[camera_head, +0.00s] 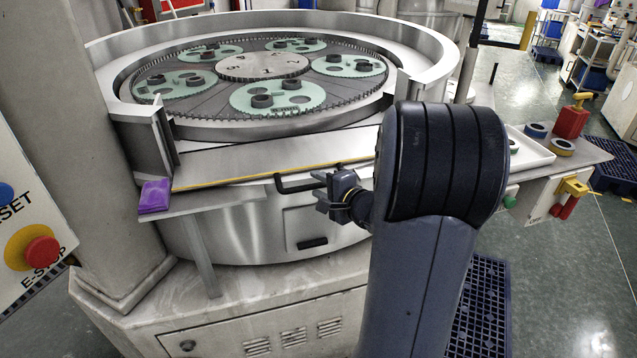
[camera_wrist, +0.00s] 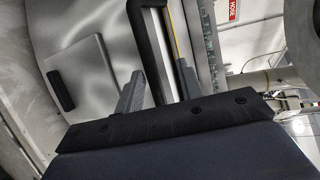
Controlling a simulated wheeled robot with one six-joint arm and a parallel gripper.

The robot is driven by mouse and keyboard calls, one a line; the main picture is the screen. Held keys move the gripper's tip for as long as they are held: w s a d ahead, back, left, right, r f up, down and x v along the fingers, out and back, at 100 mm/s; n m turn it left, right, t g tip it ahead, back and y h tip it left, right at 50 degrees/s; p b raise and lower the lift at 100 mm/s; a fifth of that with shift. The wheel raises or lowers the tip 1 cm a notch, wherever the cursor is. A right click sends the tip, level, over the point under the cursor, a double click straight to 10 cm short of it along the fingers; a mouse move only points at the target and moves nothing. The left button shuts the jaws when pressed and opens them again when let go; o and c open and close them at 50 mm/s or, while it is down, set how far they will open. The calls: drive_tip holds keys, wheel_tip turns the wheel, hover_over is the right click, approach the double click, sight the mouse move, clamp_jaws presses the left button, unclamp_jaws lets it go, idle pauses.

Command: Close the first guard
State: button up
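The guard (camera_head: 265,163) is a flat silver panel with a yellow edge, folded outward in the gap of the round machine's raised rim. A black bar handle (camera_head: 293,187) is along its front edge. My gripper (camera_head: 325,192) is at the right part of this handle. In the wrist view my gripper's two grey fingers (camera_wrist: 158,88) are spread apart. The black handle (camera_wrist: 147,38) runs down between them, and the guard's yellow edge (camera_wrist: 175,35) shows beside it. I cannot tell whether a finger touches the handle. My arm hides the gap's right end.
The lapping plate (camera_head: 330,101) with several green carriers lies behind the guard. A purple block (camera_head: 154,196) sits at the left corner of a side ledge. A control box with a red E-stop (camera_head: 42,252) is at far left. A white tray (camera_head: 527,151) stands on the right.

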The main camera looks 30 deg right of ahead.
drive_tip(key=shift+w+a+f, duration=0.1)
drive_tip(key=shift+w, duration=0.3)
drive_tip(key=shift+c, duration=0.2)
clamp_jaws()
drive_tip(key=shift+r, duration=0.2)
